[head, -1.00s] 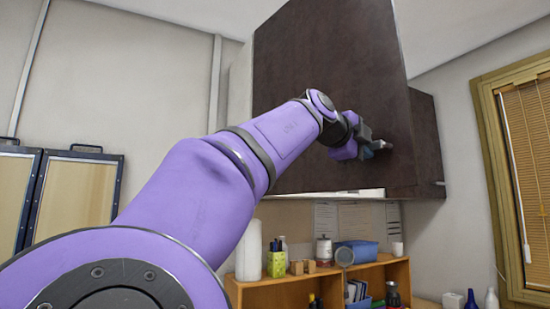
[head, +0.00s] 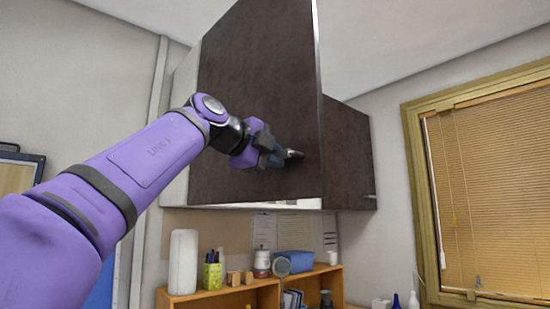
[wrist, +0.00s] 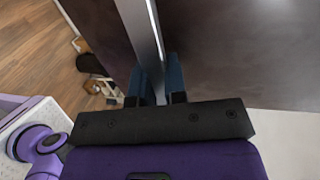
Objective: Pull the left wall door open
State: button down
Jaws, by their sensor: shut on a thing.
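The left wall door (head: 255,90) is a large dark brown panel high on the wall in the head view. It stands out from the cabinet at an angle, with a pale strip showing under its lower edge. Its metal handle (head: 294,154) is near the lower right corner. My gripper (head: 280,158) is shut on this handle. In the wrist view, the blue fingers (wrist: 158,84) sit on either side of a silver bar that runs up the picture, and the brown door face fills the upper right.
A second dark wall door (head: 349,155) is to the right, behind the open edge. Below stands a wooden shelf (head: 225,297) with bottles, a pen cup (head: 212,275) and a blue bin (head: 294,263). A window with blinds (head: 495,190) is at right. Wooden floor (wrist: 40,50) shows in the wrist view.

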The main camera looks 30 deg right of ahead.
jog(key=c, duration=1.2)
grip_release()
jog(key=v, duration=1)
jog(key=shift+a, duration=0.4)
jog(key=shift+s, duration=0.15)
